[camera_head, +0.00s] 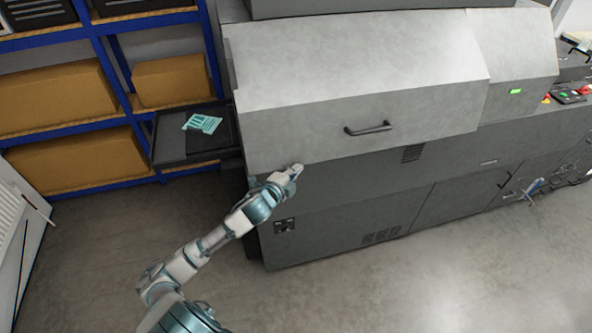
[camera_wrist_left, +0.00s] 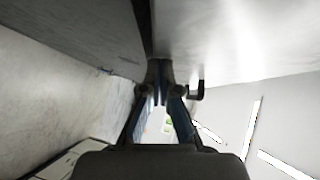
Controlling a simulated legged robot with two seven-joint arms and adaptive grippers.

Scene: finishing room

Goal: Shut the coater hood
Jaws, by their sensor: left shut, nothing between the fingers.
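The coater hood (camera_head: 355,85) is the large light-grey cover on the machine, with a dark bar handle (camera_head: 368,128) on its front. Its lower front edge lies along the top of the darker machine body (camera_head: 350,200), and I see no clear gap between them in the head view. My left gripper (camera_head: 297,168) is at that lower edge, left of and below the handle. In the left wrist view its fingers (camera_wrist_left: 160,85) are together and empty, close to the bright hood surface (camera_wrist_left: 230,40). The handle (camera_wrist_left: 197,90) shows just right of them. My right gripper is not in view.
A blue-framed shelf (camera_head: 105,60) with cardboard boxes (camera_head: 60,100) stands at the left. A dark tray (camera_head: 170,135) with teal cards (camera_head: 203,123) sticks out at the machine's left end. Controls (camera_head: 568,95) are at the far right. The floor in front is mostly clear.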

